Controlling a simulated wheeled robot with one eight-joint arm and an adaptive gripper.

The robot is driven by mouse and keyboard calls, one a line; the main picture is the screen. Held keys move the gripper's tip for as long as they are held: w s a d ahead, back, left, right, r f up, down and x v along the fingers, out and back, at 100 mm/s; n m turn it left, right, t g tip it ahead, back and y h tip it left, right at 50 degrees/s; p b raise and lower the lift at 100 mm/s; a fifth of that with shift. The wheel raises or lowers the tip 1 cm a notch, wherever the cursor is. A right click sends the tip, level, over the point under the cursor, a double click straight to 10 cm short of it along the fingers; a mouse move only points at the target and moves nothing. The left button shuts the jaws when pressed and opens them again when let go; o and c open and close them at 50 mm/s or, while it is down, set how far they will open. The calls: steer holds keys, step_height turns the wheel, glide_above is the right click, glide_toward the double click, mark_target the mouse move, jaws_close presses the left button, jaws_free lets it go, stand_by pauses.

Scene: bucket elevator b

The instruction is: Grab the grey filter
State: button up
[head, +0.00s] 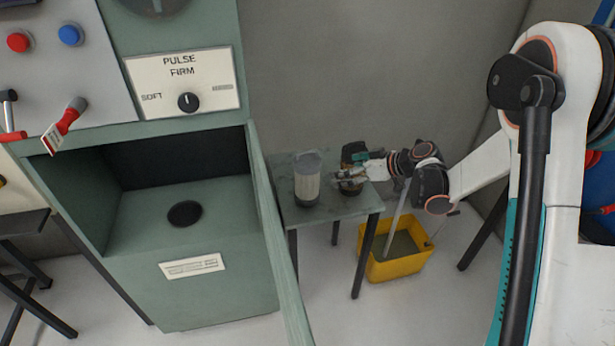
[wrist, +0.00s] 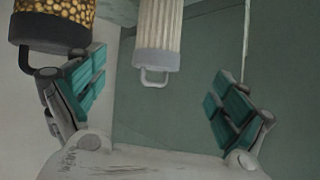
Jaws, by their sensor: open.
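The grey filter (head: 307,182) stands upright on the small side table, a pale pleated cylinder with a grey cap. In the wrist view the filter (wrist: 158,28) shows its pleats, grey end cap and a wire handle at top centre, between and beyond the fingers. My gripper (head: 350,179) is at the table, to the right of the filter; its fingers are spread and empty in the wrist view (wrist: 160,95). A second, dark-capped filter with a yellow granular body (wrist: 65,15) is beside the left finger; in the head view my gripper partly covers it (head: 353,150).
The grey-green side table (head: 340,207) stands right of a green machine cabinet (head: 200,270) with an open recess. A yellow bucket (head: 395,265) stands on the floor below the table's right side. A grey wall is behind.

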steer(key=n+y, duration=0.2)
glide_toward(317, 183)
steer(key=b+x, duration=0.2)
steer(key=x, duration=0.7)
steer(key=shift+d+f, duration=0.15)
steer(key=shift+f, duration=0.05)
steer(key=shift+r+b+x, duration=0.15)
steer(key=shift+b+x, duration=0.5)
steer(key=shift+x, duration=0.8)
steer(key=shift+r+b+x, duration=0.15)
steer(key=shift+b+x, duration=0.5)
steer(key=shift+x, duration=0.8)
steer(key=shift+w+r, duration=0.1)
steer(key=shift+w, duration=0.1)
steer(key=c, duration=1.5)
